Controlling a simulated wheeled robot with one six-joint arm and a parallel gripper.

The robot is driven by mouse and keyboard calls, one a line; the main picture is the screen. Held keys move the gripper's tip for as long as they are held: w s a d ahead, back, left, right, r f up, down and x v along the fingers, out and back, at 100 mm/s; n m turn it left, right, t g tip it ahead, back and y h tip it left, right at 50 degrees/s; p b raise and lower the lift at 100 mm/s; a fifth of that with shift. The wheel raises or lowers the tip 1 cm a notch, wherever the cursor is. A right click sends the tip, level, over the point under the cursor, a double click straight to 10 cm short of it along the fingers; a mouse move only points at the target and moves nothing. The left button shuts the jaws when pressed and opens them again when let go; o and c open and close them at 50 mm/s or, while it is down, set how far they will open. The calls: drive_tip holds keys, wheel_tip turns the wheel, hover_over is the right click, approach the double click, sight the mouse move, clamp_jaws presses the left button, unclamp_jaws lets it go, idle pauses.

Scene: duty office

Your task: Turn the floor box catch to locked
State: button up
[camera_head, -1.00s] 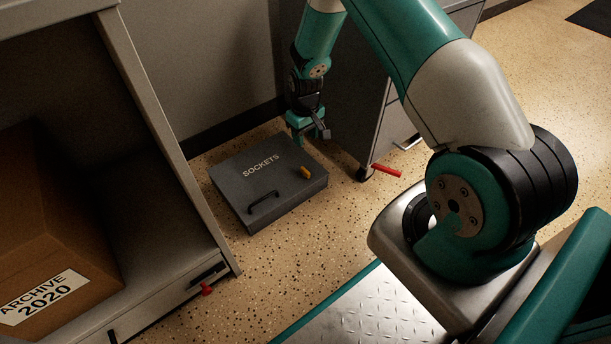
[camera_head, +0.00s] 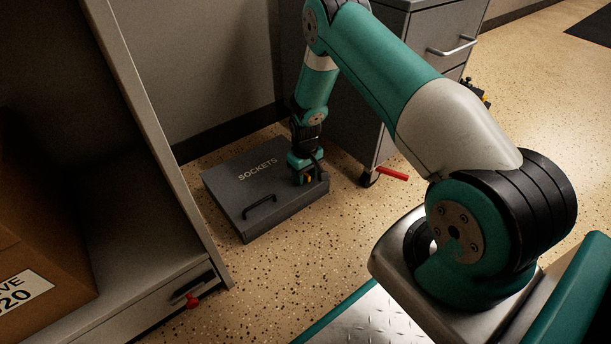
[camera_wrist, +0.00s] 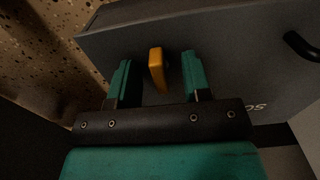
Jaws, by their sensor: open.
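The dark grey floor box (camera_head: 226,187), lettered SOCKETS, lies on the speckled floor with a black handle (camera_head: 260,206) on its lid. My gripper (camera_head: 307,179) is over the lid's right part, pointing down. In the wrist view, the open gripper (camera_wrist: 157,79) has its two teal fingers on either side of the orange catch (camera_wrist: 156,58), with gaps showing on both sides. The box lid (camera_wrist: 225,50) fills much of that view. In the head view the catch is mostly hidden by the gripper. I cannot tell how high the fingertips are above the lid.
A grey drawer cabinet (camera_head: 425,50) on castors stands behind and right of the box, with a red lever (camera_head: 392,173) low down. A shelf unit (camera_head: 165,150) with a brown archive box (camera_head: 45,250) stands left. Speckled floor in front of the box is clear.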

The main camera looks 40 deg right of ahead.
drive_tip(key=shift+c, duration=0.4)
clamp_jaws()
drive_tip(key=shift+r+m+p, duration=0.15)
drive_tip(key=shift+m+p, duration=0.15)
drive_tip(key=shift+p, duration=0.1)
drive_tip(key=m+p, duration=0.2)
drive_tip(key=shift+r+m, duration=0.1)
drive_tip(key=shift+m, duration=0.3)
drive_tip(key=m+p, duration=0.3)
drive_tip(key=m, duration=0.2)
drive_tip(key=m+p, duration=0.2)
drive_tip(key=m, duration=0.3)
drive_tip(key=shift+f+m+p, duration=0.2)
drive_tip(key=shift+m+p, duration=0.35)
drive_tip(key=shift+m, duration=1.65)
